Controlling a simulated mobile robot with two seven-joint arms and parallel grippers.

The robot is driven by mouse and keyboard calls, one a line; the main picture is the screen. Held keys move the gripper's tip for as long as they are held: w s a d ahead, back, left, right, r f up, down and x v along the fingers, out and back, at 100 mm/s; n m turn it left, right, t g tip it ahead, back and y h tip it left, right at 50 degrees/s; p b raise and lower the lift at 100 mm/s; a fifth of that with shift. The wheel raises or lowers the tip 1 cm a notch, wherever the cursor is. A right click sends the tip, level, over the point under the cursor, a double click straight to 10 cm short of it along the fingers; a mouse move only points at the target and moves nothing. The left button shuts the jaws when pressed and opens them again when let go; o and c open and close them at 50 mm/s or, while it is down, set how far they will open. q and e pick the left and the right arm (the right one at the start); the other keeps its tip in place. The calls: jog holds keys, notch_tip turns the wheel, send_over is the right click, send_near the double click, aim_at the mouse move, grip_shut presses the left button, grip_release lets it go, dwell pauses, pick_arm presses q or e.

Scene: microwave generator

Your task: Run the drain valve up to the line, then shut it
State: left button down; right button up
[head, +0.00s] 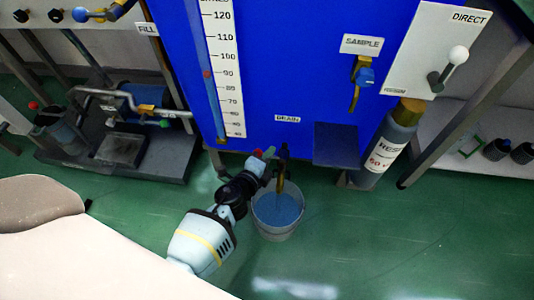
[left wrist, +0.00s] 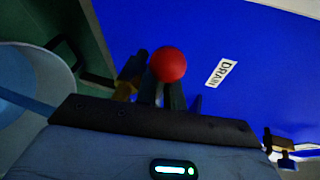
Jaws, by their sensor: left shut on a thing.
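The drain valve (head: 282,165) hangs under the "DRAIN" label (head: 287,119) at the bottom of the blue tank (head: 270,60). Its red ball knob (left wrist: 167,64) shows large in the left wrist view, at the fingers of my left gripper (left wrist: 163,97). In the head view my left gripper (head: 262,158) is shut on the valve's handle, beside the spout. A pale bucket (head: 275,234) with blue liquid stands below the spout; I cannot tell whether liquid is running. A sight tube with a numbered scale (head: 226,85) has a red mark near 90. My right gripper is out of view.
A blue-handled sample valve (head: 363,76) and a lever with a white knob (head: 458,55) are at the right. A grey cylinder (head: 388,148) stands below them. A pump bench (head: 135,140) is at the left. Green floor in front is clear.

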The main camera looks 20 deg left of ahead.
pick_arm(q)
jog(key=shift+r+m, duration=0.25)
jog(key=shift+m, duration=0.05)
jog(key=shift+f, duration=0.1)
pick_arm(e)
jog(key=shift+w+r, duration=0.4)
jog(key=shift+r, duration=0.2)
pick_arm(q)
jog(key=c, duration=1.5)
grip_release()
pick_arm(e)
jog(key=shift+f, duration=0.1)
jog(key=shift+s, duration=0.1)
